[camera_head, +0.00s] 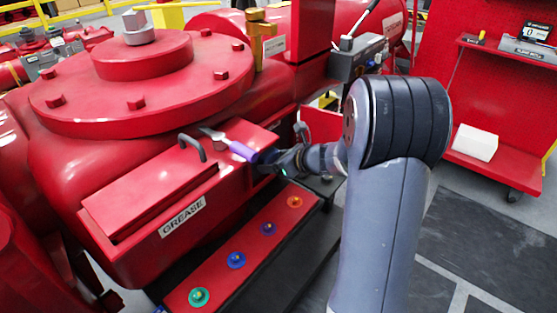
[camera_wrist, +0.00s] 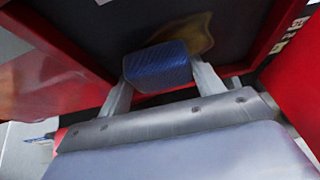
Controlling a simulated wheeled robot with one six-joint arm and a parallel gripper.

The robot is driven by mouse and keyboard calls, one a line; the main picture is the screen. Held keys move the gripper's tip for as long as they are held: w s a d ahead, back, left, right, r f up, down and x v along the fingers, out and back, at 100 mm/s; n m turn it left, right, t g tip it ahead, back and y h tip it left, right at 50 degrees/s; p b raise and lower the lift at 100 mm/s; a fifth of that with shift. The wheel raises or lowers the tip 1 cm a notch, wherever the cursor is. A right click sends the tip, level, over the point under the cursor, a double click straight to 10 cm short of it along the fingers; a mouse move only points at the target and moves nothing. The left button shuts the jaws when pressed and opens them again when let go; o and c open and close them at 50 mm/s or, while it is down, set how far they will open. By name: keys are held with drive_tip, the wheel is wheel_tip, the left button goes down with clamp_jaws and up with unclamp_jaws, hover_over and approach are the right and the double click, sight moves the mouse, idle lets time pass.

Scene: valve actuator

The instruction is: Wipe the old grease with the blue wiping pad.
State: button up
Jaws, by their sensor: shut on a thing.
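The blue wiping pad (camera_wrist: 157,66) is between the two fingers of my gripper (camera_wrist: 160,82), which is shut on it. A brownish-yellow smear of old grease (camera_wrist: 192,32) lies on a dark panel (camera_wrist: 110,25) framed in red. The pad overlaps the lower left of the smear in the wrist view; I cannot tell whether it touches the panel. In the head view my gripper (camera_head: 266,160) is at the right end of the red box labelled GREASE (camera_head: 183,216), and I cannot make out the pad there.
A scraper with a purple handle (camera_head: 242,150) lies on the box close to my gripper. A raised black handle (camera_head: 192,147) stands beside it. Below is a red ledge (camera_head: 215,281) with several coloured round fittings. A red cart (camera_head: 497,150) stands right; open floor lies before it.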

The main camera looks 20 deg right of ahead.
drive_tip(key=shift+s+a+b, duration=0.2)
drive_tip(key=shift+s+a, duration=0.15)
drive_tip(key=shift+a, duration=0.2)
drive_tip(key=shift+s+a+b, duration=0.15)
drive_tip(key=shift+s+a, duration=0.15)
drive_tip(key=shift+a, duration=0.25)
drive_tip(key=shift+r, duration=0.1)
drive_tip(key=shift+w+d, duration=0.15)
drive_tip(key=shift+w+d+r+p, duration=0.1)
drive_tip(key=shift+w+d+p, duration=0.25)
drive_tip(key=shift+d, duration=0.15)
drive_tip(key=shift+w+d+p, duration=0.45)
drive_tip(key=shift+w+d, duration=0.4)
drive_tip(key=shift+d, duration=0.4)
drive_tip(key=shift+w+d+p, duration=0.45)
drive_tip(key=shift+w+d, duration=0.4)
drive_tip(key=shift+d, duration=0.35)
drive_tip(key=shift+w+d+p, duration=0.45)
drive_tip(key=shift+w+d, duration=0.4)
drive_tip(key=shift+d, duration=0.4)
drive_tip(key=shift+a, duration=0.1)
